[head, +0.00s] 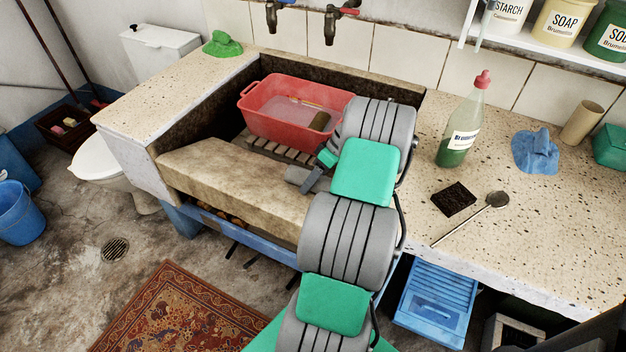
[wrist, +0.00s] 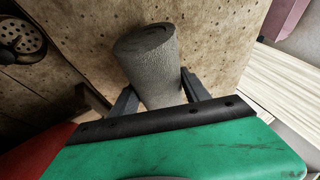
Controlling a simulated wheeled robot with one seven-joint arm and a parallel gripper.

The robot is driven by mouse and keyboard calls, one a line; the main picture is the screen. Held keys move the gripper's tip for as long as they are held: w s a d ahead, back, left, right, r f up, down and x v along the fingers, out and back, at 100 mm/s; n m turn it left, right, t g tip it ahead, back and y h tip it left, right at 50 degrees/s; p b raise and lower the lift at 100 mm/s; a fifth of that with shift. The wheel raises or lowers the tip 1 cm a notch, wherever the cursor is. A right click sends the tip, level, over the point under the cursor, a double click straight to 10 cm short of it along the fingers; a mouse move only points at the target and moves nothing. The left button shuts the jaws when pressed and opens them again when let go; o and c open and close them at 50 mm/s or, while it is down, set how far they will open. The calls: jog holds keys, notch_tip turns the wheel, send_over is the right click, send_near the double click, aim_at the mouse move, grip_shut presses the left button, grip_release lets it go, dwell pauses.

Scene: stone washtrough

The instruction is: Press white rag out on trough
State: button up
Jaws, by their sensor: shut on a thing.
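The stone trough (head: 225,182) has a broad, sloping front slab, and its pitted stone also fills much of the wrist view (wrist: 225,35). My gripper (head: 314,181) is over the right part of this slab. In the wrist view its two fingers (wrist: 160,97) are shut on the white rag (wrist: 148,62), a rolled cylinder that looks grey, with a spiral at its end. The rag also shows as a small grey roll in the head view (head: 297,175). I cannot tell whether it touches the stone.
A red basin (head: 290,115) with liquid and a sponge stands on slats inside the trough. A perforated drain (wrist: 22,36) shows in the wrist view.

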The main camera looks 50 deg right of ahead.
jog(key=shift+f, duration=0.15)
jog(key=o, duration=1.6)
jog(key=shift+a, duration=0.1)
jog(key=shift+r+p, duration=0.7)
jog(key=shift+p, duration=0.1)
jog(key=d+r+p, duration=0.1)
jog(key=r+p, duration=0.1)
jog(key=d+r+p, duration=0.1)
jog(key=r+p, duration=0.1)
jog(key=p, duration=0.1)
jog(key=w+d+r+p, duration=0.1)
jog(key=r+p, duration=0.1)
jog(key=p, duration=0.1)
jog(key=shift+d+r, duration=0.2)
jog(key=shift+c, duration=0.5)
jog(key=c, duration=1.6)
jog(key=shift+o, duration=0.2)
